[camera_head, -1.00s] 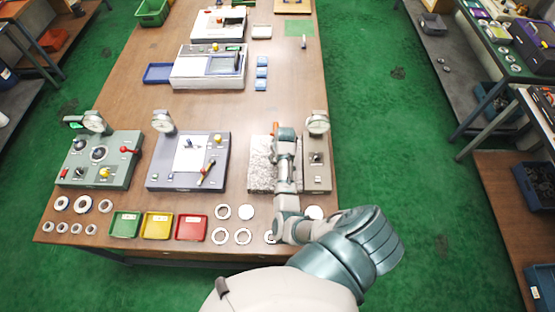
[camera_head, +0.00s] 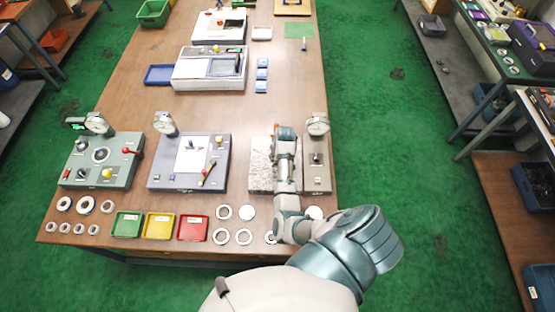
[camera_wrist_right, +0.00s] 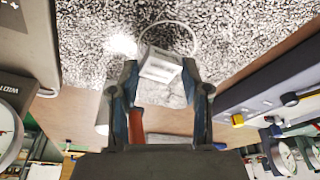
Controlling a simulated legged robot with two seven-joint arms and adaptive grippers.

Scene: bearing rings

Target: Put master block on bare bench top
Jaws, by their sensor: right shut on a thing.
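My right gripper (camera_head: 284,135) is over the speckled granite plate (camera_head: 262,180) at the right of the bench in the head view. In the right wrist view its two fingertips (camera_wrist_right: 160,78) are closed on the sides of a small pale grey block (camera_wrist_right: 158,66), which I take as the master block. The speckled plate (camera_wrist_right: 250,35) is beyond it, with a thin pale circle around the block's far end. I cannot tell whether the block touches the plate. My arm hides the block in the head view. My left gripper is out of view.
The brown bench top (camera_head: 215,115) has clear room behind the fixtures. A dial gauge stand (camera_head: 316,170) is right of the plate, a grey-violet fixture (camera_head: 170,178) left of it. Green, yellow and red trays (camera_head: 193,228) and several rings (camera_head: 223,212) line the front edge.

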